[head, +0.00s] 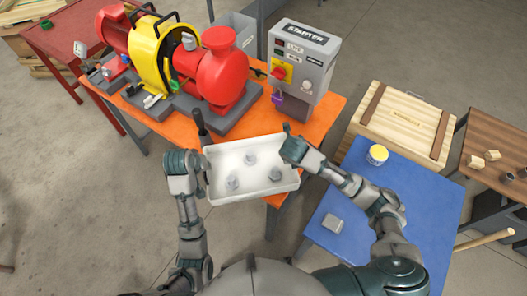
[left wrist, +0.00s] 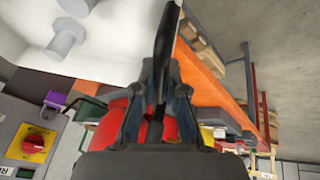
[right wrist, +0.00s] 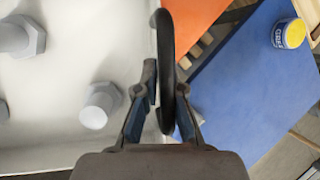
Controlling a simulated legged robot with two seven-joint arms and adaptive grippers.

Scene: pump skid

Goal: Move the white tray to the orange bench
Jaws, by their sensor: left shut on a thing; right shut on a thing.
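The white tray (head: 222,186) is held between my two grippers, with several grey bolts (head: 250,159) standing in it. Its upper part overlaps the front edge of the orange bench (head: 318,125) in the head view; I cannot tell whether it touches. My left gripper (head: 204,158) is shut on the tray's dark left handle, which shows in the left wrist view (left wrist: 166,40). My right gripper (head: 290,146) is shut on the dark right handle, seen in the right wrist view (right wrist: 167,75). The tray looks about level.
A red and yellow pump (head: 190,60) fills the back of the orange bench. A starter box (head: 298,65) stands at its right. A blue table (head: 420,200) with a yellow-lidded tin (head: 377,155) is at right, near a wooden crate (head: 402,122). A red table (head: 70,40) is at left.

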